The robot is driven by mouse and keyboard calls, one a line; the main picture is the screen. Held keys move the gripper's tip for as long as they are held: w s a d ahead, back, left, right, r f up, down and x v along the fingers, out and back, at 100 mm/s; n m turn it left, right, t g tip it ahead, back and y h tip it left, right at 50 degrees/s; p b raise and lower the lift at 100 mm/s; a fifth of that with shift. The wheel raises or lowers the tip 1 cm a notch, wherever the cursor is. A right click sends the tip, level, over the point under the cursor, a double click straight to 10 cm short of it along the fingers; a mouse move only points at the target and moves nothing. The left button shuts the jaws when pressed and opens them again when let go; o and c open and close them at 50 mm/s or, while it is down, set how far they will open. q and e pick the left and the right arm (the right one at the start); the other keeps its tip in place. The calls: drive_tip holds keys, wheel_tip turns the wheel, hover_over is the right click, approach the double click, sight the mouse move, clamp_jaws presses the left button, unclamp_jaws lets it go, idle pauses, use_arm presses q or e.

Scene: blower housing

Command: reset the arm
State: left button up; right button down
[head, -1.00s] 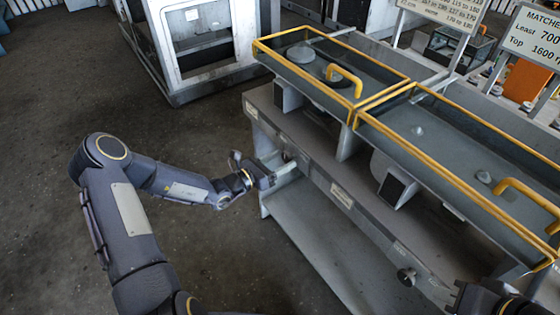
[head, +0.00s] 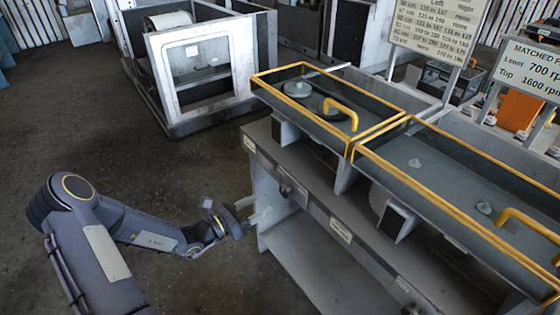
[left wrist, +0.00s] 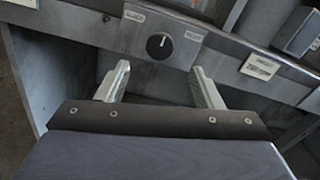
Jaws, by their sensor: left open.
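My left gripper (head: 256,212) is open and empty, in front of the left end of the grey bench (head: 335,262). In the left wrist view its two pale fingers (left wrist: 158,88) stand wide apart. A black round knob (left wrist: 160,45) with a white pointer mark sits on the bench's front panel beyond them, between two small labels. The fingers are apart from the knob in that view. In the head view a knob (head: 285,190) shows on the panel just past the gripper. My right gripper is not in view.
Two yellow-framed clear covers with yellow handles (head: 341,112) top the bench. Signboards (head: 535,70) stand behind it. A white-framed machine (head: 205,68) stands at the back left. The dark floor left of the bench is clear.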

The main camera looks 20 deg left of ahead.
use_arm(q)
drive_tip(key=s+d+r+m+g+h, duration=0.1)
drive_tip(key=s+d+r+m+g, duration=0.4)
drive_tip(key=m, duration=0.3)
drive_tip(key=s+d+r+m+g+h, duration=0.1)
drive_tip(key=s+d+r+m+g, duration=0.35)
drive_tip(key=s+r+m, duration=0.35)
drive_tip(key=s+a+r+m+y, duration=0.1)
drive_tip(key=s+a+m+y, duration=0.2)
drive_tip(key=s+m, duration=0.3)
drive_tip(key=s+a+r+m+t+y, duration=0.1)
drive_tip(key=s+a+m+y, duration=0.3)
drive_tip(key=s, duration=0.5)
drive_tip(key=shift+s+r+m+y, duration=0.25)
drive_tip(key=shift+m+y, duration=0.85)
drive_tip(key=shift+m, duration=0.6)
drive_tip(key=shift+a, duration=0.1)
